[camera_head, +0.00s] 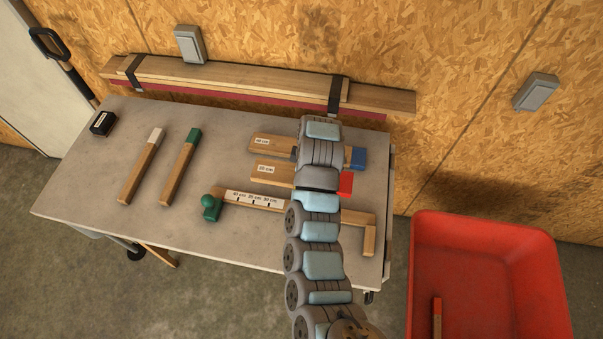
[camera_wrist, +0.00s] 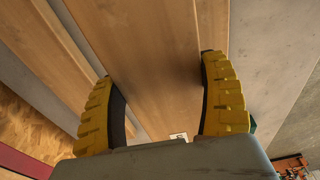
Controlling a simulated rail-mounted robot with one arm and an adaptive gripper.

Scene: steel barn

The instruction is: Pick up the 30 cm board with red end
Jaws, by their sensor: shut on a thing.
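The labelled board with the red end (camera_head: 346,184) lies on the table under my arm; its label's digits are too small to read surely. In the wrist view my gripper (camera_wrist: 157,65) has its yellow fingers shut on the wide sides of this board (camera_wrist: 150,40), with a small white label near the palm. Its red end is out of that view. In the head view my wrist hides the fingers and the board's middle. Whether the board is lifted cannot be told.
Close behind lies a blue-ended board (camera_head: 357,158); in front is a measuring jig (camera_head: 368,240) with a green knob (camera_head: 211,205). White-ended (camera_head: 141,168) and green-ended (camera_head: 180,168) boards lie left. A red bin (camera_head: 485,225) at right holds another red-ended piece (camera_head: 437,322).

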